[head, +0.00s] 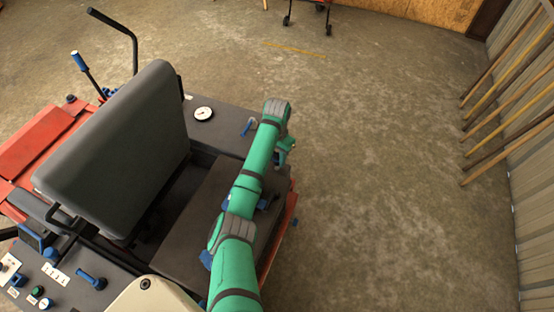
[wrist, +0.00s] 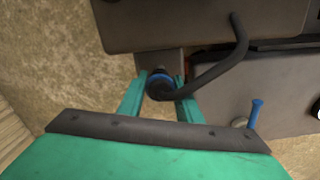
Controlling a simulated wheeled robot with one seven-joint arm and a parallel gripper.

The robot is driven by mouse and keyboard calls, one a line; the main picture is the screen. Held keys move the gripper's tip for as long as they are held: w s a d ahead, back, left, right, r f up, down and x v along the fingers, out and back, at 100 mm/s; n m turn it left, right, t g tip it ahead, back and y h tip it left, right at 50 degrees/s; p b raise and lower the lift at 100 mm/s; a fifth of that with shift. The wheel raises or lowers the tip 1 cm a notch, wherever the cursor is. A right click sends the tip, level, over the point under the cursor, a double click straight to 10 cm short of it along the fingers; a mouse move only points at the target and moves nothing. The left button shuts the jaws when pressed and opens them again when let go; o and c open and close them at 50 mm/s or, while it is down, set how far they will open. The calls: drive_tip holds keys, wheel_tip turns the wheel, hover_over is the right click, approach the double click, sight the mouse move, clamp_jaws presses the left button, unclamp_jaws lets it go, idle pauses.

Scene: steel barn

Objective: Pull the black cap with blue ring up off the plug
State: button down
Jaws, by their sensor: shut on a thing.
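The black cap with the blue ring (wrist: 160,87) shows in the wrist view, between the two green fingers of my gripper (wrist: 161,93). My gripper is shut on the cap, with one finger on each side. The plug under it is hidden, so I cannot tell whether the cap is still seated. In the head view my green arm reaches over the right side of the machine and hides the cap.
A curved black bar (wrist: 224,62) passes close to the cap's right side; contact is unclear. A blue-handled lever (wrist: 255,114) stands farther right. The head view shows a large grey seat (head: 115,150), a round gauge (head: 203,114) and open concrete floor to the right.

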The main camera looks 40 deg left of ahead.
sight(277, 155)
drive_tip(key=shift+r, duration=0.2)
drive_tip(key=c, duration=1.5)
unclamp_jaws()
drive_tip(key=shift+o, duration=0.2)
wheel_tip(277, 155, up, 10)
drive_tip(key=shift+a+f, duration=0.1)
drive_tip(key=shift+f, duration=0.05)
drive_tip(key=shift+r, duration=0.55)
